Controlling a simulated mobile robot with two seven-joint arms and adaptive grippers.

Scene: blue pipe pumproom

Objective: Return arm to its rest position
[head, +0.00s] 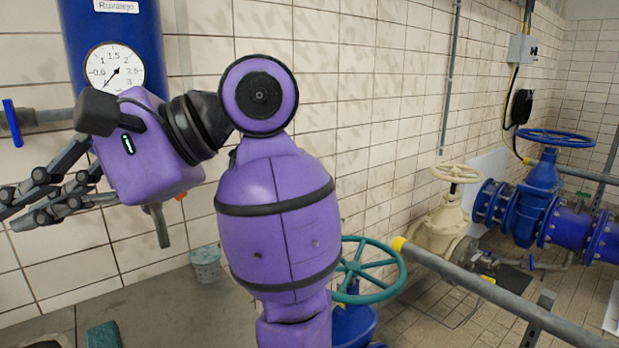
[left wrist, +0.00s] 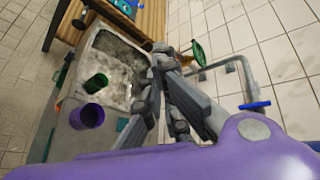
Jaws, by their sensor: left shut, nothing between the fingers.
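My left arm, purple with black joints, rises through the middle of the head view and bends left at its elbow. Its left gripper (head: 12,205) points to the left in front of the tiled wall, below the round gauge (head: 115,70). The gripper is shut and empty. In the left wrist view its grey fingers (left wrist: 165,60) show above a white sink (left wrist: 84,65), apart from anything there that I can make out. The fingertips are partly cut off at the left edge in the head view. My right gripper is not in view.
A blue tank (head: 120,30) and a pipe with a blue lever (head: 12,122) are close to the gripper. A teal handwheel (head: 375,270) stands right of the arm. A grey rail (head: 490,292) crosses lower right.

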